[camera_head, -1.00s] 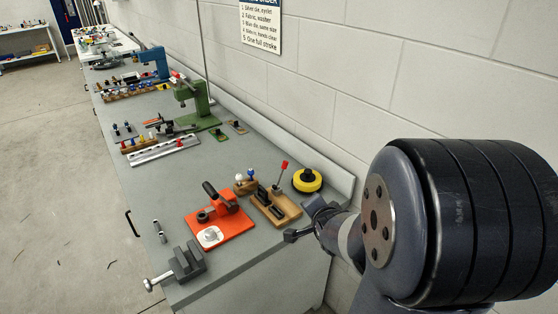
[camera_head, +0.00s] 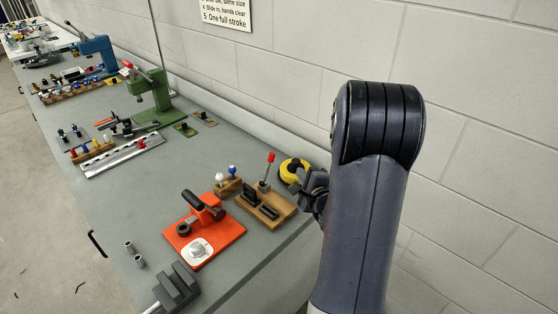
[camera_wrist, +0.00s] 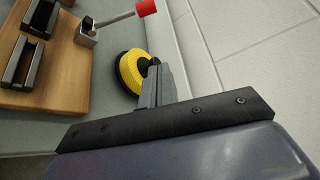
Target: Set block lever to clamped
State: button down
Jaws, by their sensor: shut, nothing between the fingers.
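The block lever is a thin rod with a red tip (camera_head: 271,157), standing on a wooden board (camera_head: 281,211) near the wall side of the bench. In the wrist view its red tip (camera_wrist: 146,7) and grey base (camera_wrist: 87,33) show at the top, the rod slanting up to the right. Two black handles (camera_head: 250,193) are on the same board. My gripper (camera_head: 296,186) is right of the board, beside the yellow disc (camera_head: 292,164). In the wrist view my gripper (camera_wrist: 155,70) is shut and empty, its fingers over the disc's right side and apart from the lever.
An orange plate with a black-handled tool (camera_head: 220,235) lies left of the board. A small wooden holder with white and blue knobs (camera_head: 228,186) stands behind it. A dark vise (camera_head: 178,287) is at the front. The wall (camera_head: 270,60) is close on the right.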

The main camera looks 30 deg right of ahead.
jog(key=shift+w, duration=0.15)
jog(key=p+x, duration=0.2)
jog(key=x, duration=0.7)
jog(key=shift+w+f, duration=0.1)
jog(key=shift+w, duration=0.25)
jog(key=a, duration=0.1)
jog(key=a+r+p, duration=0.1)
jog(key=a, duration=0.1)
jog(key=shift+s+a+r, duration=0.25)
jog(key=shift+a, duration=0.05)
jog(key=shift+a+f+b, duration=0.1)
jog(key=shift+b, duration=0.3)
